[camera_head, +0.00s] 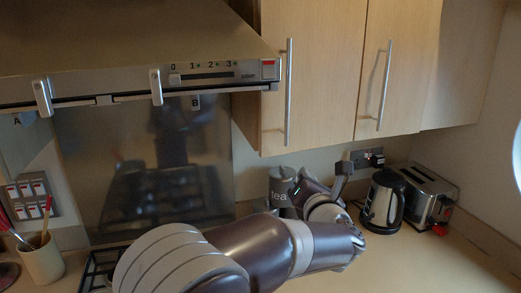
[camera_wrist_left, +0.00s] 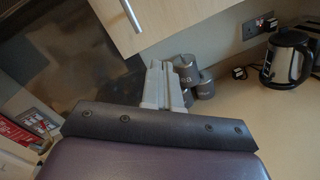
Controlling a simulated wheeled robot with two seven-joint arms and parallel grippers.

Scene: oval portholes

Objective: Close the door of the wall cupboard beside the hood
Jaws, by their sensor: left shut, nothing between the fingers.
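The wall cupboard beside the hood has two pale wood doors in the head view. The left door (camera_head: 325,70) has a long vertical bar handle (camera_head: 288,92) near its hood side; the right door (camera_head: 402,65) has a similar handle (camera_head: 384,87). Both look nearly flush, and I cannot tell whether either stands slightly open. My left gripper (camera_head: 344,168) is below the doors, above the counter. In the left wrist view its fingers (camera_wrist_left: 162,84) are shut and empty, just below a door's lower corner (camera_wrist_left: 128,48). Any contact with the door is unclear. My right gripper is out of view.
The hood (camera_head: 130,65) is left of the cupboard. Dark canisters (camera_head: 281,186), a kettle (camera_head: 383,200) and a toaster (camera_head: 430,195) stand on the counter below. A utensil pot (camera_head: 42,260) is at far left. The front counter (camera_head: 420,265) is clear.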

